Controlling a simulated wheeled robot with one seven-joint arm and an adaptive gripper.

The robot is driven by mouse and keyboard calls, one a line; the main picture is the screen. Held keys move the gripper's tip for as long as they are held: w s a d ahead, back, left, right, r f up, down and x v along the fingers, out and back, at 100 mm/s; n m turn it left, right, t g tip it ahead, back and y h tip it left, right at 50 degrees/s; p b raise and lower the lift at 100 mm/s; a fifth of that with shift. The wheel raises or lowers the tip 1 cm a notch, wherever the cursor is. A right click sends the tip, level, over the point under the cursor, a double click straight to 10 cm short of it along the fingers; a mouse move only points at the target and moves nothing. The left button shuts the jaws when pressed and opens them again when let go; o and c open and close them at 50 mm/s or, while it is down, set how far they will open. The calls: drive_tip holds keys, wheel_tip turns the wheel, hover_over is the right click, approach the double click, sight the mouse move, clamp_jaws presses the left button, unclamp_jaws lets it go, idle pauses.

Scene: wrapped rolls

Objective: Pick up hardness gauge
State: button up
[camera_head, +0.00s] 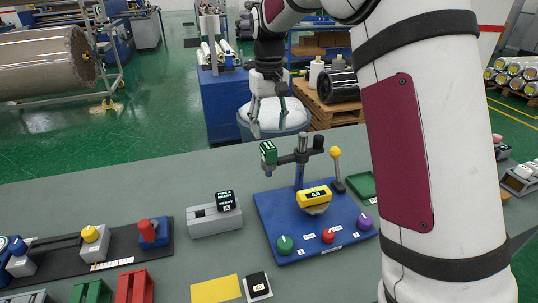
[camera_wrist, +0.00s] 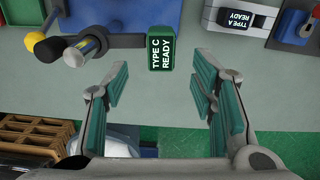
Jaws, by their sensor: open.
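A small dark green gauge with a lit screen (camera_head: 268,152) sits at the end of the stand's arm on a blue base (camera_head: 268,215). In the wrist view this gauge (camera_wrist: 161,54) reads "TYPE C READY". A black gauge (camera_head: 226,200) rests on a grey block; in the wrist view this gauge (camera_wrist: 238,20) reads "TYPE A READY". My gripper (camera_head: 267,115) points down near the table's far edge, behind the green gauge in the picture. In the wrist view my gripper (camera_wrist: 160,95) is open and empty, with its green-padded fingers apart and the Type C gauge beyond the gap.
A yellow meter (camera_head: 314,197) and coloured knobs sit on the blue base. A yellow-knobbed lever (camera_head: 336,160) stands right of the stand's post. A black rail (camera_head: 100,250) with fixtures lies left. A blue-and-white bin (camera_head: 272,120) stands beyond the table. Grey tabletop (camera_head: 150,185) is clear toward the back left.

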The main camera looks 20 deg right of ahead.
sight(269, 145)
drive_tip(key=shift+a+f+p, duration=0.1)
drive_tip(key=shift+f+p, duration=0.65)
drive_tip(key=shift+f, duration=3)
clamp_jaws()
